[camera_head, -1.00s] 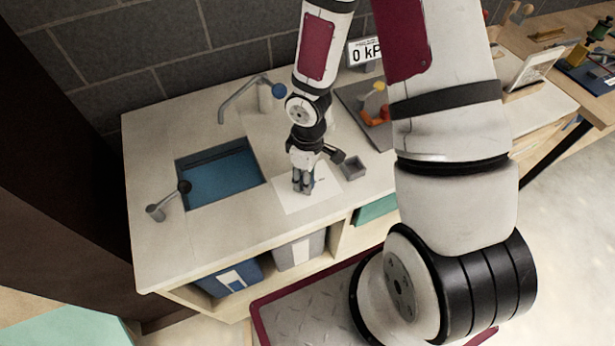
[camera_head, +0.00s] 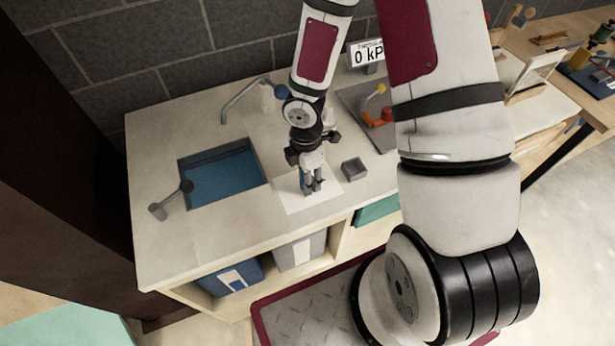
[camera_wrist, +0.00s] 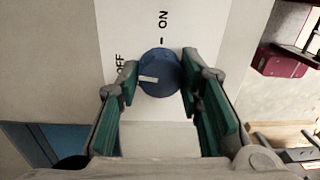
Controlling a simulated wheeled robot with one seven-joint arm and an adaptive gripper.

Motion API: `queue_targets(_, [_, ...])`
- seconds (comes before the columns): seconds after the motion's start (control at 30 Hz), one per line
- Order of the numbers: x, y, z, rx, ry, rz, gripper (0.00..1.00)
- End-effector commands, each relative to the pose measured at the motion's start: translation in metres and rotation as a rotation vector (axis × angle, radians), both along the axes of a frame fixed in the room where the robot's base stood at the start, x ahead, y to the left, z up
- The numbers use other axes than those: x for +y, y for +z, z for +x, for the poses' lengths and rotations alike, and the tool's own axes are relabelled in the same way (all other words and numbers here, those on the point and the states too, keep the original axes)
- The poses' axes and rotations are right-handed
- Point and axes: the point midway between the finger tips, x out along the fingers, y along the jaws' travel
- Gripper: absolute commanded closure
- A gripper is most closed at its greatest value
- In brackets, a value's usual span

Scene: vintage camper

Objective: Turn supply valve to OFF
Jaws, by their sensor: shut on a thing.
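The supply valve is a round blue knob (camera_wrist: 163,68) with a white pointer mark, on a white plate (camera_wrist: 125,30) printed ON and OFF. In the wrist view the pointer lies toward the left, on the OFF side, away from the ON tick above. The left finger partly covers the OFF lettering, and the OFF tick cannot be seen. My gripper (camera_wrist: 158,78) is shut on the knob, with one green-padded finger on each side. In the head view my gripper (camera_head: 312,189) points down at the white plate (camera_head: 293,203); its fingers mostly hide the knob.
A sink (camera_head: 222,172) with a faucet (camera_head: 243,98) lies left of the plate. A small grey box (camera_head: 354,169) stands close on the right. A pressure display (camera_head: 367,53) reading 0 kP stands at the back. The counter (camera_head: 220,235) in front is clear.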

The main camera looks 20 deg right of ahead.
Motion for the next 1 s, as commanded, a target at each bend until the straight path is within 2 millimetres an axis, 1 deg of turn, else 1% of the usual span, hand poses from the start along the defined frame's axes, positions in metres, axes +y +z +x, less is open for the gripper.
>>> queue_targets(0.1, [0.0005, 0.0006, 0.001, -0.003, 0.062, 0.0, 0.94])
queue_targets(0.33, [0.0007, 0.0006, 0.001, -0.003, 0.129, 0.001, 0.94])
queue_targets(0.87, [0.0009, 0.0007, 0.001, -0.003, 0.149, 0.001, 0.94])
queue_targets(0.9, [0.0009, 0.0006, 0.001, -0.003, 0.149, 0.001, 0.57])
queue_targets(0.93, [0.0009, 0.0006, 0.001, -0.003, 0.149, 0.001, 0.51])
queue_targets(0.97, [0.0008, 0.0007, 0.0009, -0.003, 0.149, 0.001, 0.46])
queue_targets(1.0, [0.0008, 0.0006, 0.0008, -0.003, 0.149, 0.001, 0.46])
